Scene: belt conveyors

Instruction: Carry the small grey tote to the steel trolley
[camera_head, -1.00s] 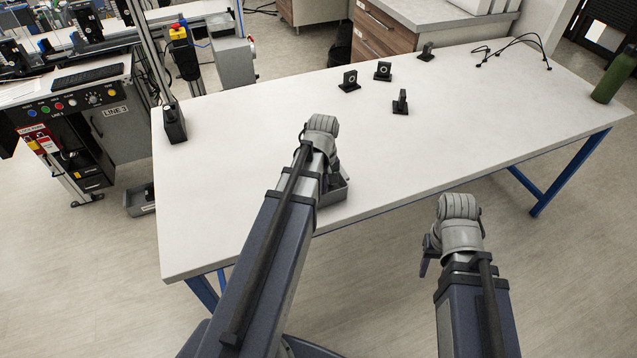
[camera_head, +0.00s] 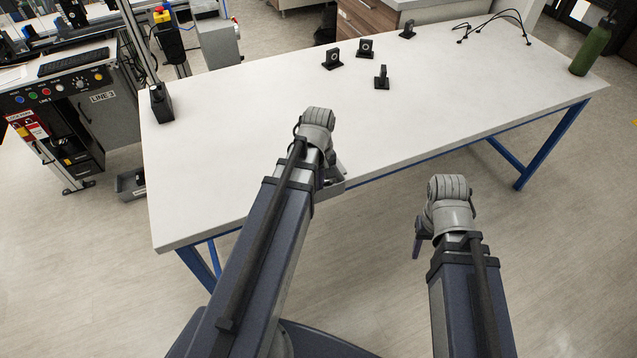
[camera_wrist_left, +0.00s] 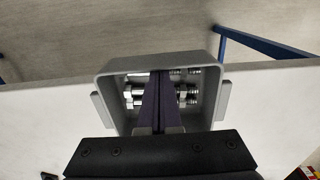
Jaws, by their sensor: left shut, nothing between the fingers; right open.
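The small grey tote (camera_wrist_left: 224,100) is open-topped, with side ledges and several shiny metal fittings inside. In the left wrist view it overlaps the table's edge; I cannot tell whether it rests on the table. In the head view a part of the tote (camera_head: 334,187) shows beside my left wrist. My left gripper (camera_wrist_left: 160,75) is shut with nothing between its purple fingers, which reach over the tote's opening. My left arm hides most of this in the head view. My right gripper (camera_head: 417,249) is open and empty, in front of the table. No steel trolley is in view.
The white table (camera_head: 230,170) is mostly clear. Small black stands (camera_head: 382,78), cables (camera_head: 495,27) and a green bottle (camera_head: 592,50) are towards its far side. A black device (camera_head: 161,103) stands at its left end. A control console (camera_head: 70,95) is left. Floor at front right is free.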

